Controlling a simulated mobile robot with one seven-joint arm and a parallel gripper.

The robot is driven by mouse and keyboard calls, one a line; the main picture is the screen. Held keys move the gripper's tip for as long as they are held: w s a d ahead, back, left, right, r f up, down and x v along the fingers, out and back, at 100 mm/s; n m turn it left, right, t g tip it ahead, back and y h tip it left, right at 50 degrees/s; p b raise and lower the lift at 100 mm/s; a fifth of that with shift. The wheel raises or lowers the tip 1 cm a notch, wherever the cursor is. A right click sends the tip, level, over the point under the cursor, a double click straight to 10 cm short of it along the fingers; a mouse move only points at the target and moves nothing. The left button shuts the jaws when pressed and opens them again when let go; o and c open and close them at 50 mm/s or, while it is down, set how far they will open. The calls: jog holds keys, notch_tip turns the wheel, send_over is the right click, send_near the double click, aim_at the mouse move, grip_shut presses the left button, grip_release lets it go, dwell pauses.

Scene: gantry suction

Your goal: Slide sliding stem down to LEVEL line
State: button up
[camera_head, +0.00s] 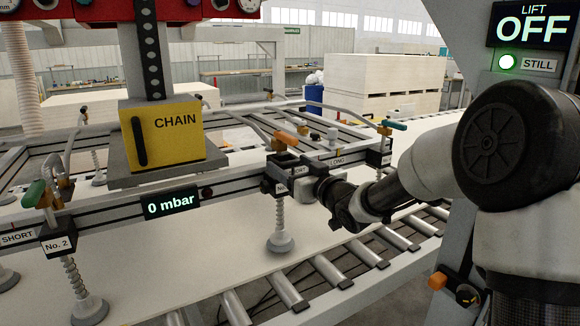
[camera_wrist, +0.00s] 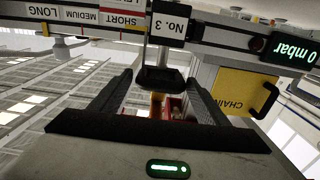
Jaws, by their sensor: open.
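The No. 3 holder (camera_head: 283,186) is a dark clamp block on the frame's near beam, with an orange lever (camera_head: 285,138) above it. A pale ribbed stem (camera_head: 279,218) with a grey suction cup hangs below it, close to the white panel. In the wrist view the No. 3 label (camera_wrist: 172,22) sits above a dark block (camera_wrist: 160,78). My gripper (camera_wrist: 162,88) is open, its two fingers on either side of that block's lower area; contact cannot be told. It also shows just right of the holder in the head view (camera_head: 320,188). No LEVEL line is readable.
A yellow CHAIN box (camera_head: 165,138) stands on the frame, beside a 0 mbar display (camera_head: 170,203). The No. 2 holder (camera_head: 57,243) is at left. A roller conveyor (camera_head: 330,270) runs below my arm. A lift sign (camera_head: 533,28) reads OFF, STILL.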

jog(key=shift+w+a, duration=0.25)
jog(key=c, duration=1.2)
jog(key=shift+d+f+b, duration=0.1)
jog(key=shift+f+b, duration=0.7)
jog(key=shift+f, duration=0.2)
jog(key=o, duration=1.2)
jog(key=shift+s+r, duration=0.1)
